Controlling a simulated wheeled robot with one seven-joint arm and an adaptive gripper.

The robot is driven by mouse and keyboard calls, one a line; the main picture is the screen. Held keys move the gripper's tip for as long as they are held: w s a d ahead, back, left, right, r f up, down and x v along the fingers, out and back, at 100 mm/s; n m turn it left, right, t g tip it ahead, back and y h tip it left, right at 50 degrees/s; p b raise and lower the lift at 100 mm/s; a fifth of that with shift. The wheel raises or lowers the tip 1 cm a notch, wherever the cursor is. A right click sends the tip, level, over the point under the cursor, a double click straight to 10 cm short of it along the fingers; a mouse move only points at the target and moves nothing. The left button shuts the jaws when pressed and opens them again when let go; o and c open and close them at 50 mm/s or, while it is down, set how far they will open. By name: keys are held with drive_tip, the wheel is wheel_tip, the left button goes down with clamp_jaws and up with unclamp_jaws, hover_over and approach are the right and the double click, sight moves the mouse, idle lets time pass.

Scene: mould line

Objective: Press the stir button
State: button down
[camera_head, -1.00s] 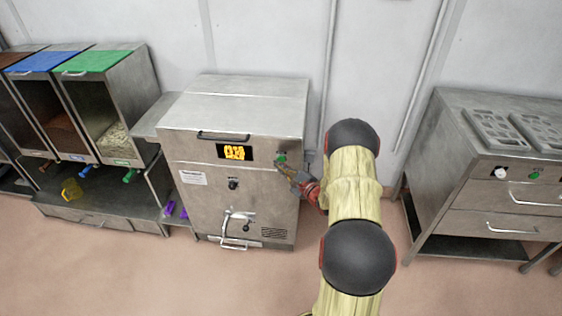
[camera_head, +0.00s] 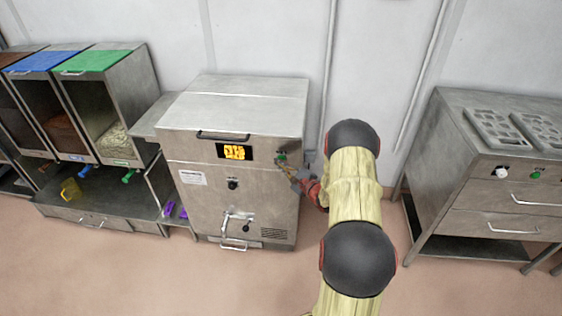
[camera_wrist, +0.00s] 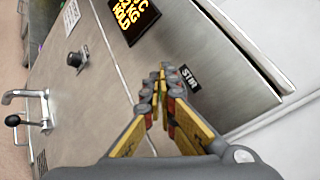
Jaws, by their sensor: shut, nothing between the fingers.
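The stir button is a small green button (camera_head: 282,157) on the front of the steel mixing machine (camera_head: 213,197), right of its display. In the wrist view a black label reading STIR (camera_wrist: 189,78) sits right beside my fingertips. My gripper (camera_head: 279,163) is shut and empty, with its tips at the machine's front, at or just below the button. The wrist view shows the closed fingertips (camera_wrist: 162,70) over the button spot and hides most of the button. I cannot tell whether they touch it.
The machine has a lit display (camera_head: 234,152), a black knob (camera_head: 233,184) and a tap with a lever (camera_head: 238,217). Ingredient bins (camera_head: 110,110) stand left. A steel cabinet (camera_head: 490,190) stands right. Open floor lies in front.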

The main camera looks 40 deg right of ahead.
drive_tip(key=shift+w+d, duration=0.15)
idle(0.4)
drive_tip(key=shift+s+a, duration=0.55)
drive_tip(key=shift+a, duration=0.05)
idle(0.3)
drive_tip(key=s+a, duration=0.1)
drive_tip(key=a, duration=0.1)
drive_tip(key=s+a, duration=0.2)
drive_tip(key=shift+s, duration=0.1)
idle(0.4)
drive_tip(key=shift+d, duration=0.1)
idle(0.6)
